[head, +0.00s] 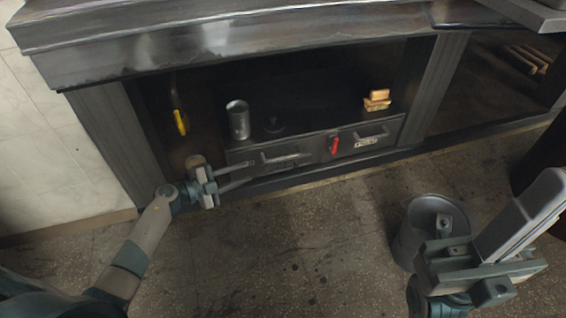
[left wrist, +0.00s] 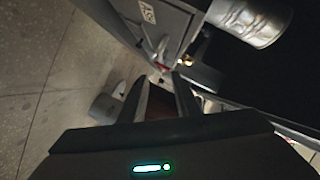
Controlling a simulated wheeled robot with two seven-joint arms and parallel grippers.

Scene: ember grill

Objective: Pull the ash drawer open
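The ash drawer (head: 312,145) is a dark metal front on the left of a pair under the hearth. It looks flush with its neighbour. Its bar handle (head: 287,157) runs across the front; the left wrist view shows a handle (left wrist: 160,48) and an ASH label (left wrist: 147,12). My left gripper (head: 250,172) is at the drawer's left end, with its fingers apart and pointing right. The handle looks beyond the fingertips, with nothing clear between them; contact cannot be told. My right gripper (head: 465,255) is over the floor at lower right, its fingers not clearly visible.
A metal can (head: 238,120) stands above the drawer. A red lever (head: 334,145) separates it from the right drawer (head: 371,140). Wood blocks (head: 377,101) lie behind. A yellow-handled tool (head: 180,122) hangs left. A bucket (head: 403,235) stands at right. The floor before the drawers is clear.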

